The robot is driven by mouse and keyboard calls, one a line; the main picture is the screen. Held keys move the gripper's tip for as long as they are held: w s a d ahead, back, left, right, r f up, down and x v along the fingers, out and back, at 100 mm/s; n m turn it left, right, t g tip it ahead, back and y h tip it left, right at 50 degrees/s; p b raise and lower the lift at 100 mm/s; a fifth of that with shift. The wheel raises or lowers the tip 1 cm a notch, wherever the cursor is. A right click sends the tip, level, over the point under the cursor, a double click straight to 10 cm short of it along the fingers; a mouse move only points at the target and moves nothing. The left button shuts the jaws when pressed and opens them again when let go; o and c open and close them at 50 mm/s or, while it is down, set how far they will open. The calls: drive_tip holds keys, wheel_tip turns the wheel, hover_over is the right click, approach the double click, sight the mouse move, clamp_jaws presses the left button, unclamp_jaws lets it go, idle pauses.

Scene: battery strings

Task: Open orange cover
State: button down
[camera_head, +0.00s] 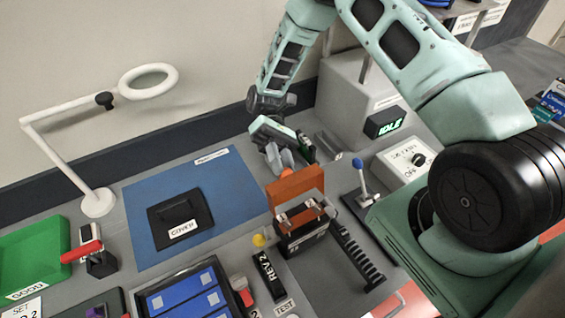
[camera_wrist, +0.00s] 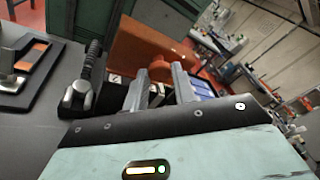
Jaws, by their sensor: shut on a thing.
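The orange cover (camera_head: 297,186) stands raised at the back of a black box (camera_head: 301,234) in the head view. The box's top shows light metal parts under the raised cover. My gripper (camera_head: 284,163) is at the cover's upper edge, behind and above the box. In the wrist view the orange cover (camera_wrist: 150,50) is a wide orange panel beyond the fingers. My gripper (camera_wrist: 162,82) is shut there on a rounded orange tab (camera_wrist: 161,70) at the cover's edge. The far side of the tab is hidden by the fingers.
A black toothed rail (camera_head: 358,253) lies right of the box, and a blue-knobbed lever (camera_head: 360,178) stands behind it. A yellow-knobbed REV2 block (camera_head: 268,275) is close on the left. A blue mat (camera_head: 150,202) with a black COVER piece (camera_head: 181,219) lies farther left.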

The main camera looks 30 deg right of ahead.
drive_tip(key=c, duration=1.1)
unclamp_jaws()
drive_tip(key=b+v, duration=0.3)
drive_tip(key=v, duration=0.4)
drive_tip(key=shift+w+b, duration=0.3)
drive_tip(key=shift+b, duration=0.1)
